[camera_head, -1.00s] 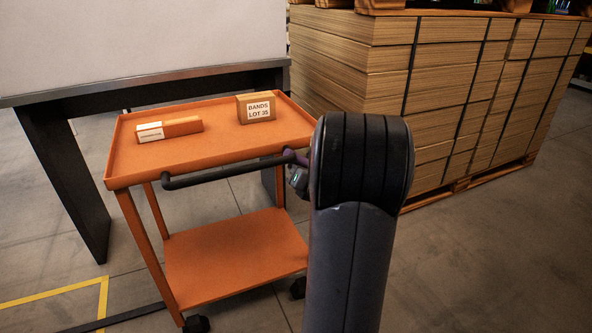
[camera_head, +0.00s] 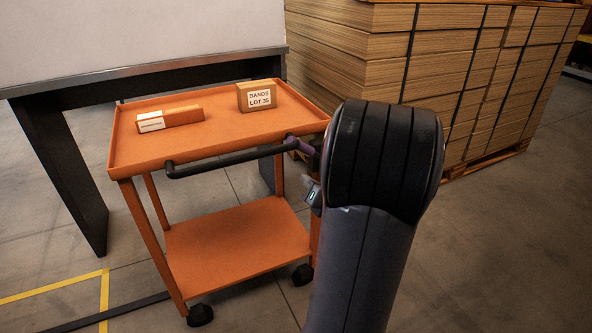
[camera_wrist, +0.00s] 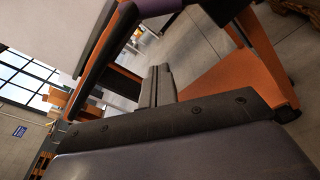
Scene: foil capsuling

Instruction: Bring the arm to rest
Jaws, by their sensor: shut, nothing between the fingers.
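My arm (camera_head: 372,210) stands upright in the head view, in front of and right of the orange cart, and hides part of the cart's right side. My gripper (camera_wrist: 158,82) shows in the wrist view as two dark fingers lying side by side, shut with nothing between them. In the head view the fingers are hidden behind the arm; only a small wrist part with a greenish light shows at the arm's left edge. The orange cart (camera_head: 225,146) has a black handle (camera_head: 225,162) facing me. The cart also shows in the wrist view (camera_wrist: 215,80), beyond the fingers.
On the cart's top tray lie an orange box with a white label (camera_head: 185,116) and a box marked BANDS LOT 35 (camera_head: 257,96). The lower shelf (camera_head: 235,250) is empty. A dark-legged table (camera_head: 62,160) stands behind left. Strapped cardboard stacks (camera_head: 460,75) stand behind right. Floor at right is clear.

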